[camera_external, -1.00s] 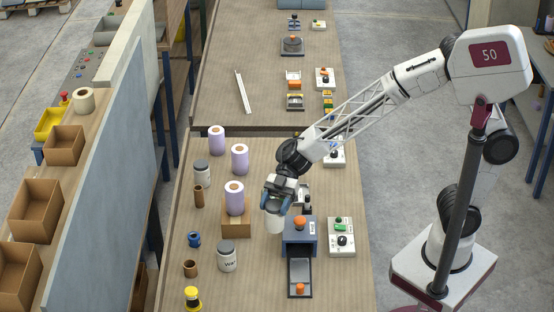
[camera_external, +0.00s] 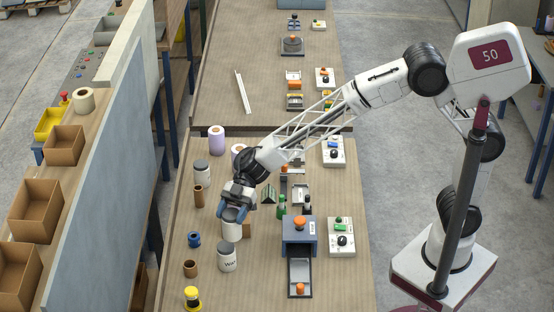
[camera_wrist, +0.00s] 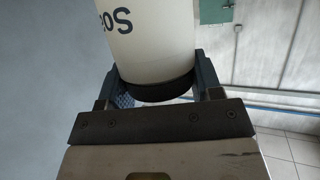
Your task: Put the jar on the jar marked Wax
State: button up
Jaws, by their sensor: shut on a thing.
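My gripper (camera_external: 236,208) is shut on a white jar (camera_external: 232,230) with a dark lid and holds it upright. The jar marked Wax (camera_external: 227,260) stands upright on the bench at the front left. In the external view the held jar's bottom appears just above and behind the Wax jar's lid. I cannot tell whether they touch.
A blue press (camera_external: 299,236) stands to the right.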

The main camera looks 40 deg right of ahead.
aim_at(222, 225)
jog(key=shift+w+a, duration=0.45)
jog(key=shift+a, duration=0.25)
jog(key=shift+w+a, duration=0.15)
jog(key=shift+w+a+f, duration=0.1)
jog(key=shift+a+f, duration=0.1)
jog(key=shift+f, duration=1.6)
jog(key=shift+f, duration=0.15)
jog(key=o, duration=1.1)
jog(key=shift+c, duration=0.2)
